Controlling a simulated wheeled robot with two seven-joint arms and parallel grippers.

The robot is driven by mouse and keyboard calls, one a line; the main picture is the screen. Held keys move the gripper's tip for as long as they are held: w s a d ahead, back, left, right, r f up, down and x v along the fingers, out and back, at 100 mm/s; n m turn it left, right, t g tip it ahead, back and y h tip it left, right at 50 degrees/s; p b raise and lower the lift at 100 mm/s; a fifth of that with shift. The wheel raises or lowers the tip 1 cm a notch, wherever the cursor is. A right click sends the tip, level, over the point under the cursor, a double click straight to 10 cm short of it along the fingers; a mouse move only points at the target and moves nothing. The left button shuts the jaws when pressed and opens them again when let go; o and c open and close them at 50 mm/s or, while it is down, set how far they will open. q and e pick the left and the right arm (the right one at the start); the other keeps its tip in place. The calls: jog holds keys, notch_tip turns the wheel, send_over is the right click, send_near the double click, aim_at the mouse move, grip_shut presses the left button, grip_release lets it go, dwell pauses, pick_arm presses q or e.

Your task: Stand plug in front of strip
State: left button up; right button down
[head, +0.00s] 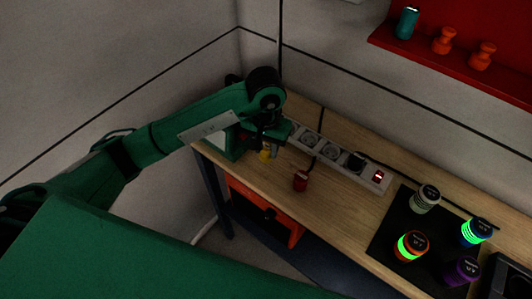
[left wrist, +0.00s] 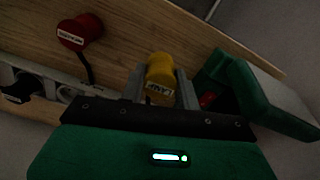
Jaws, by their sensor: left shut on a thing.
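My left gripper (head: 268,147) is shut on a yellow plug (head: 265,156) at the left end of the wooden table. In the left wrist view the yellow plug (left wrist: 160,73), with a white label, sits between the two fingers. The white power strip (head: 333,157) lies along the back of the table; part of it also shows in the left wrist view (left wrist: 52,76). A black plug (head: 355,162) sits in the strip near its red switch. A red plug (head: 300,181) stands in front of the strip; it also shows in the left wrist view (left wrist: 80,32). My right gripper is out of view.
A green box-like thing (head: 233,144) stands at the table's left end, close to my gripper. A dark mat (head: 388,243) on the right bears several labelled round containers. A red shelf (head: 445,62) hangs on the wall. Bare wood (head: 335,205) lies between red plug and mat.

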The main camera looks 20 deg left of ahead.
aim_at(266, 157)
pick_arm(q)
jog(key=shift+f, duration=0.45)
notch_tip(266, 157, down, 2)
jog(key=shift+f+p, duration=0.1)
jog(key=shift+p, duration=0.35)
jog(key=shift+f, duration=0.4)
jog(key=shift+f, duration=0.1)
jog(key=shift+f+b, duration=0.1)
jog(key=shift+b, duration=0.2)
jog(key=o, duration=1)
